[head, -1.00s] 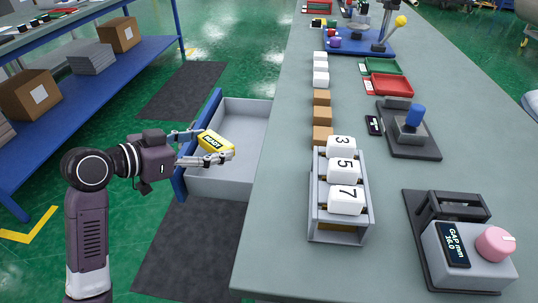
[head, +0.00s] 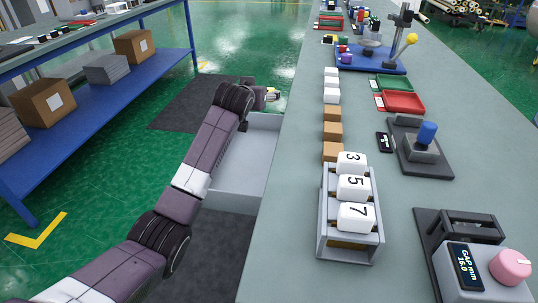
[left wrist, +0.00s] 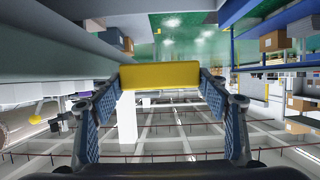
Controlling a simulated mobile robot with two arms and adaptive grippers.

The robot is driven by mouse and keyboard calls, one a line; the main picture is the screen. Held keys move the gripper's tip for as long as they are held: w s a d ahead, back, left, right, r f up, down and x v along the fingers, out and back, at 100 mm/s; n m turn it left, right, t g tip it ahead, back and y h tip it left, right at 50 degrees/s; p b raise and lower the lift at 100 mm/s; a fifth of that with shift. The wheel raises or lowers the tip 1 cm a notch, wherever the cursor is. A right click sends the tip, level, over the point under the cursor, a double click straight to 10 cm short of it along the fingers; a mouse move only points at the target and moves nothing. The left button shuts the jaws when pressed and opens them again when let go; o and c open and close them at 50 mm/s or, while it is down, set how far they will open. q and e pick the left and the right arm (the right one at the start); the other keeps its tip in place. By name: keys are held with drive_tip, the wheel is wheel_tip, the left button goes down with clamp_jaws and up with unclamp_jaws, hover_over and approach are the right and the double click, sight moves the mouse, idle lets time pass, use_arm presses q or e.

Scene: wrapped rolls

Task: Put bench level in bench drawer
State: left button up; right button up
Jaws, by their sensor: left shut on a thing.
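The bench level is a yellow bar (left wrist: 160,75), held crosswise between the two finger pads of my left gripper (left wrist: 160,82) in the left wrist view. In the head view my left gripper (head: 270,95) is mostly hidden behind its own wrist, with only a small bit of it showing past the far end of the drawer. The bench drawer (head: 240,180) is grey and pulled open from the bench's left side; its inside looks empty where it shows. My forearm covers its left part and front. My right gripper is not in view.
The grey bench top (head: 285,220) borders the drawer on the right. A rack with numbered white blocks (head: 355,217), brown blocks (head: 333,131) and white blocks (head: 331,95) stand along it. A blue shelf (head: 100,95) with boxes stands at left, with green floor between.

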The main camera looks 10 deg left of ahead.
use_arm(q)
drive_tip(key=b, duration=0.2)
hover_over(259, 148)
wheel_tip(259, 148, down, 13)
drive_tip(key=shift+w+f, duration=0.1)
drive_tip(key=shift+f, duration=0.05)
drive_tip(key=shift+f+b, duration=0.6)
drive_tip(key=shift+f, duration=1.8)
drive_tip(key=o, duration=1.3)
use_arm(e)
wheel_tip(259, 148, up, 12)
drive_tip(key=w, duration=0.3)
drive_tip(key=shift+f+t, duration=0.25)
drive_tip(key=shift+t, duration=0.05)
use_arm(q)
drive_tip(key=shift+s+r, duration=0.1)
drive_tip(key=shift+s, duration=0.2)
drive_tip(key=p+v, duration=0.2)
drive_tip(key=v, duration=0.2)
drive_tip(key=shift+s+r, duration=0.25)
drive_tip(key=shift+s, duration=0.1)
drive_tip(key=shift+v, duration=1.05)
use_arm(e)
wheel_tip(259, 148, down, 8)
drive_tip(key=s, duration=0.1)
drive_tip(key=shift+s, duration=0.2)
